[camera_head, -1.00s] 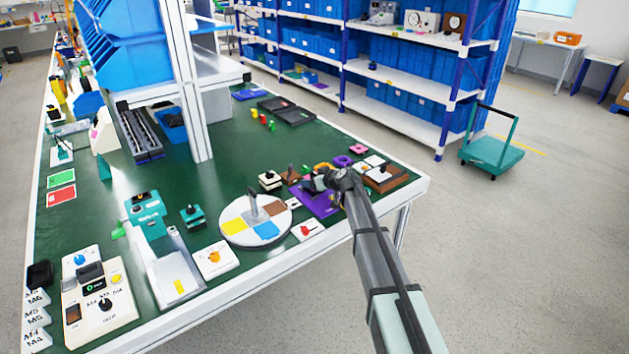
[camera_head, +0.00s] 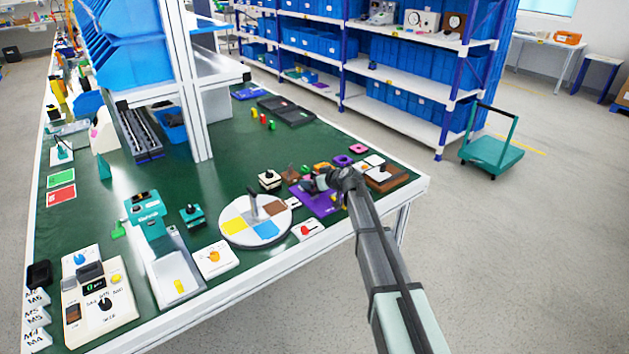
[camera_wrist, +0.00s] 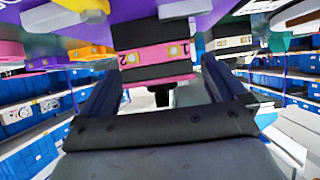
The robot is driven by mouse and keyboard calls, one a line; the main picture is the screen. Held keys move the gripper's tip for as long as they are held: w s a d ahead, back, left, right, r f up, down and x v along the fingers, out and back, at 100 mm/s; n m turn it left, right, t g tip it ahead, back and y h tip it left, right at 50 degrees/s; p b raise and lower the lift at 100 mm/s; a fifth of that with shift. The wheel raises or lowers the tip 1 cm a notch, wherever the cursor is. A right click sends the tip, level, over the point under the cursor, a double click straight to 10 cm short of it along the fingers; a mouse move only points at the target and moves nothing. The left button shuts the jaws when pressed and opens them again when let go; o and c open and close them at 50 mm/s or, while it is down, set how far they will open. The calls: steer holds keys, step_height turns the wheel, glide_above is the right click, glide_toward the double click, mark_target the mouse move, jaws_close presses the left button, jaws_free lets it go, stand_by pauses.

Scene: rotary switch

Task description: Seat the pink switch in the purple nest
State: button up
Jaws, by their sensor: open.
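The pink switch (camera_wrist: 153,56) is a black and pink block with the marks 1 and 2 on its pink band and a short black stem toward me. In the wrist view it lies between and just beyond the fingertips of my gripper (camera_wrist: 158,84), which are apart on either side of it. Purple surface (camera_wrist: 130,9) shows behind it. In the head view the purple nest (camera_head: 323,208) is a flat purple plate near the table's front right edge. I cannot tell how deep the switch sits.
A white disc with coloured sectors and a lever (camera_head: 240,228) stands left of the nest. A white plate with a red knob (camera_head: 308,230) is in front. A brown block (camera_head: 386,180), a pink ring (camera_head: 358,148) and a purple ring (camera_head: 342,160) are close by.

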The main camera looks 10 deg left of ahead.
steer(key=v, duration=1)
steer(key=shift+s+d, duration=0.2)
steer(key=shift+r, duration=0.1)
